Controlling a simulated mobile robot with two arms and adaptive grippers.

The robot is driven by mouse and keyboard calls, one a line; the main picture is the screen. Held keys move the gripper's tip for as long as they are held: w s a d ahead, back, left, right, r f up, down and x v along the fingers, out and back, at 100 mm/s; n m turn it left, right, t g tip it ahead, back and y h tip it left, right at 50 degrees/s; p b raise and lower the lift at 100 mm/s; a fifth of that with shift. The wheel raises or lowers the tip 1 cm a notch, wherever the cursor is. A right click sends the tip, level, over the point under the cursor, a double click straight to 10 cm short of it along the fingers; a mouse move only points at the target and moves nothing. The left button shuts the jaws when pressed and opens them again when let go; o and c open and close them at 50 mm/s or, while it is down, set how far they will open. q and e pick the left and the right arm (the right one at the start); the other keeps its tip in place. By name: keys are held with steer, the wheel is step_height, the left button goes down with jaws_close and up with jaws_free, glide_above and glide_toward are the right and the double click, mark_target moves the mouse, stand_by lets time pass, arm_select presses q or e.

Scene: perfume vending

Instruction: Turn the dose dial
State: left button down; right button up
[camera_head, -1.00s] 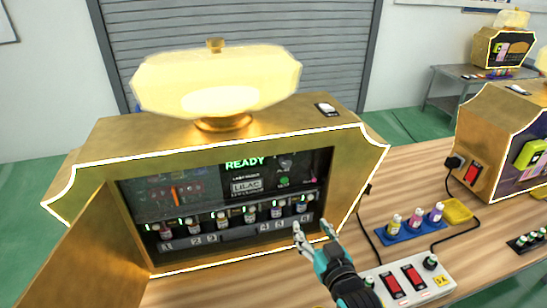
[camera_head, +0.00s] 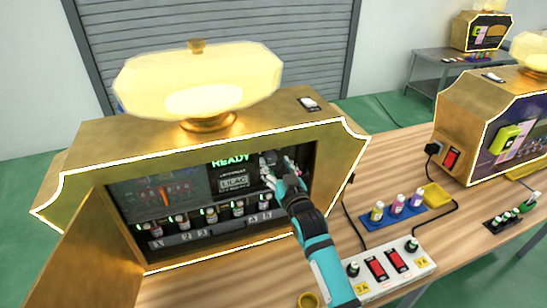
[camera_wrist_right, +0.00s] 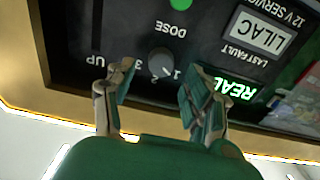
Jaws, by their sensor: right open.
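The dose dial (camera_wrist_right: 162,62) is a small grey round knob on the dark control panel, with the numbers 1, 2 and 3 around it and the word DOSE beside it. The wrist view shows the panel upside down. My right gripper (camera_wrist_right: 153,92) is open, its two fingers apart on either side of the dial in that picture; I see no clear contact. In the head view the right gripper (camera_head: 273,176) reaches inside the open front of the gold machine (camera_head: 335,165), just below the dial (camera_head: 268,158). My left gripper is not in view.
A green READY display (camera_wrist_right: 232,86) and a LILAC label (camera_wrist_right: 262,33) sit beside the dial. Several small bottles (camera_head: 238,208) stand in a row below the panel. A power strip (camera_head: 425,262) and a blue bottle tray (camera_head: 405,218) lie on the wooden table. The machine's gold door stands open at left.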

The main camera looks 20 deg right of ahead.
mark_target(271, 157)
steer(key=shift+w+a, duration=0.1)
steer(key=shift+w, duration=1.25)
steer(key=shift+c, duration=0.4)
jaws_close()
steer(key=shift+m, duration=0.4)
steer(key=m+p, duration=0.1)
steer(key=m, duration=0.3)
steer(key=shift+m, duration=0.3)
steer(key=m+p, duration=0.1)
steer(key=m, duration=0.5)
steer(key=shift+f, duration=0.15)
steer(key=shift+m, duration=0.3)
